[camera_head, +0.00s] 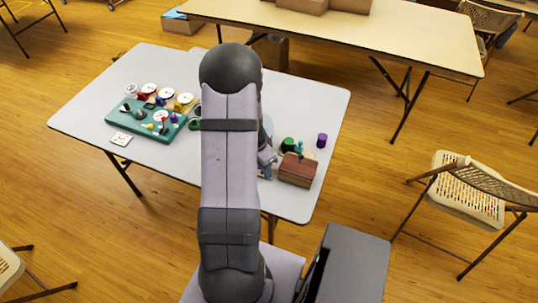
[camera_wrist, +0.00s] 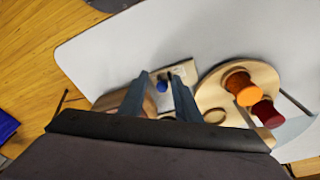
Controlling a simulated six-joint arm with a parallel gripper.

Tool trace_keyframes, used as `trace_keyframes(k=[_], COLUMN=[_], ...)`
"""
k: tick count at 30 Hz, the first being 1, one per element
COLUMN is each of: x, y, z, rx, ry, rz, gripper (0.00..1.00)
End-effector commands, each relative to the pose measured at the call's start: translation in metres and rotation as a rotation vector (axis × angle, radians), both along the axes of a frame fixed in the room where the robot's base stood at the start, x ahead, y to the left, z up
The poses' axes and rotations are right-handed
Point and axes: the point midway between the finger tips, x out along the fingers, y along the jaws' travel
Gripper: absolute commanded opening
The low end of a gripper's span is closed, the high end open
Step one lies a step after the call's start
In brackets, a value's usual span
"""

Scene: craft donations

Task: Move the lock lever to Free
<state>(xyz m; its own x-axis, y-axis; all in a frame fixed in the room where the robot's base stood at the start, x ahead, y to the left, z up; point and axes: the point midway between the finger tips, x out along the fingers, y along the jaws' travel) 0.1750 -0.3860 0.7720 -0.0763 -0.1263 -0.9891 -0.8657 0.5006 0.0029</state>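In the wrist view, a small pale plate (camera_wrist: 185,72) bears a blue knob (camera_wrist: 162,86), which may be the end of the lock lever. No Free marking can be read. My gripper (camera_wrist: 160,77) is open, its two fingers apart on either side of the blue knob, with a gap showing. I cannot tell whether the fingers are level with the knob or above it. In the head view my gripper (camera_head: 267,160) is small and partly hidden by my arm, just left of the brown wooden box (camera_head: 297,171). The plate and knob cannot be made out there.
Right of the plate, a round wooden board (camera_wrist: 210,95) holds an orange spool (camera_wrist: 242,89) and a dark red spool (camera_wrist: 267,113). A purple spool (camera_head: 322,140) stands behind the box. A teal board with knobs (camera_head: 150,122) lies at the table's left.

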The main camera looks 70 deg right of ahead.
Motion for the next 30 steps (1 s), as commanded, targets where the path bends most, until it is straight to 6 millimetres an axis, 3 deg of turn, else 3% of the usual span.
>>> trace_keyframes(k=[21, 30], x=[0.001, 0.001], y=[-0.001, -0.001], z=[0.064, 0.074], rx=[-0.003, -0.003], ry=[-0.002, -0.002], rz=[0.000, 0.000], gripper=[0.30, 0.30])
